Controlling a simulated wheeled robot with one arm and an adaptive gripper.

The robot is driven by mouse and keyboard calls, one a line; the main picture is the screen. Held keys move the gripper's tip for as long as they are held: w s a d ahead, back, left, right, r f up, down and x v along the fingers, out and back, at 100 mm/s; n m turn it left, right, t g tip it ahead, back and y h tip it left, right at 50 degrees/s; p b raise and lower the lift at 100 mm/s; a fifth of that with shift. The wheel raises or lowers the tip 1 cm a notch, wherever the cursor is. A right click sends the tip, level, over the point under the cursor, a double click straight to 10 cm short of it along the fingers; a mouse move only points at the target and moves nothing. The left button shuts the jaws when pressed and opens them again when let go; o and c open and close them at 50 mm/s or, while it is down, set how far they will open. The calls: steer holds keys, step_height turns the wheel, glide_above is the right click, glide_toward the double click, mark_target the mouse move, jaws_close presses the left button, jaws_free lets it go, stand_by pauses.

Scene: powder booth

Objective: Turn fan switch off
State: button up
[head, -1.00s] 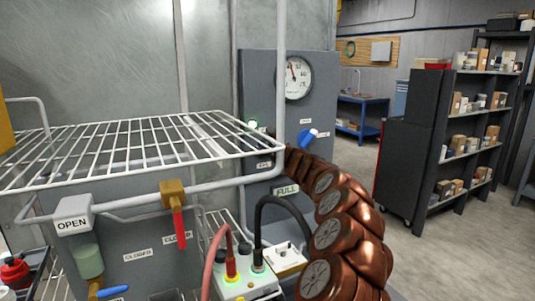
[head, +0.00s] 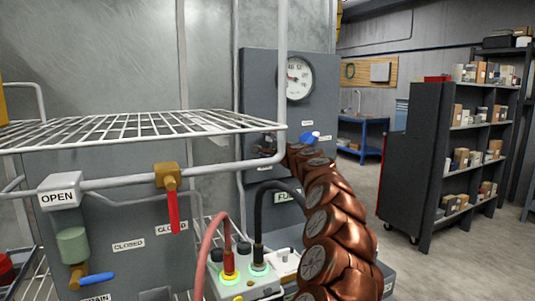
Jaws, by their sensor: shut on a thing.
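The grey control panel (head: 262,85) stands behind the wire rack, with a round dial gauge (head: 299,78) at its upper right. My copper-coloured segmented arm curves up from the lower right to the panel's lower left. My gripper (head: 268,151) is at the arm's far end, small and dark, just below the rack's front edge and against the panel. It is shut at the place of the fan switch. The switch itself is hidden behind the gripper and rack.
The white wire rack (head: 100,135) and its pipe frame lie in front of the panel. Below are a red-handled valve (head: 172,200), a blue-handled valve (head: 95,280) and a box with red and black cables (head: 245,290). Open floor and shelving (head: 455,150) are at right.

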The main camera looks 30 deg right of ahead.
steer(key=shift+f+n+b, duration=0.15)
steer(key=shift+n+b, duration=0.5)
steer(key=shift+n, duration=0.25)
steer(key=o, duration=1.1)
steer(key=shift+o, duration=0.2)
steer(key=shift+s, duration=0.1)
